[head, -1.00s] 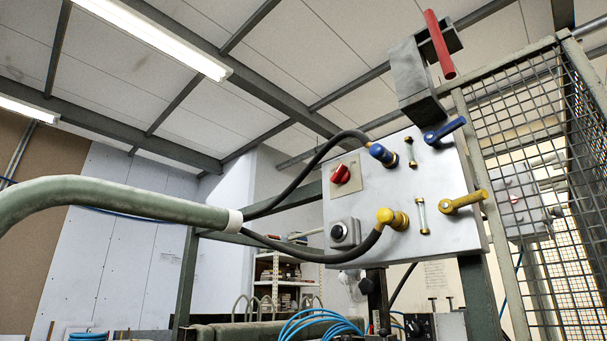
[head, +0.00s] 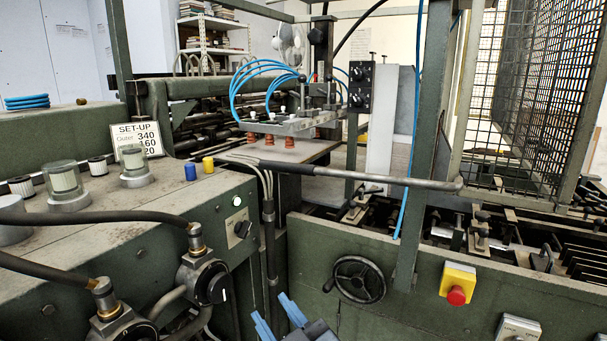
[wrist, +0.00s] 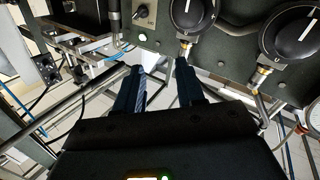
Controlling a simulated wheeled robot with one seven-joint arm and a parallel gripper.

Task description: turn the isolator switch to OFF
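No control in view now carries a readable isolator or OFF label. A small selector switch on a pale plate (head: 239,228) sits on the green cabinet's face, near a lit white-green lamp; it also shows in the wrist view (wrist: 143,14). My gripper (head: 279,316) is at the bottom of the head view. Its blue fingers are apart and empty in the wrist view (wrist: 158,69), clear of the dials.
Dark hoses (head: 95,222) run to the dials. A horizontal bar (head: 365,178) crosses above my gripper. A black handwheel (head: 358,280) and a yellow box with a red button (head: 457,283) are on the right panel. A mesh guard (head: 520,95) stands behind.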

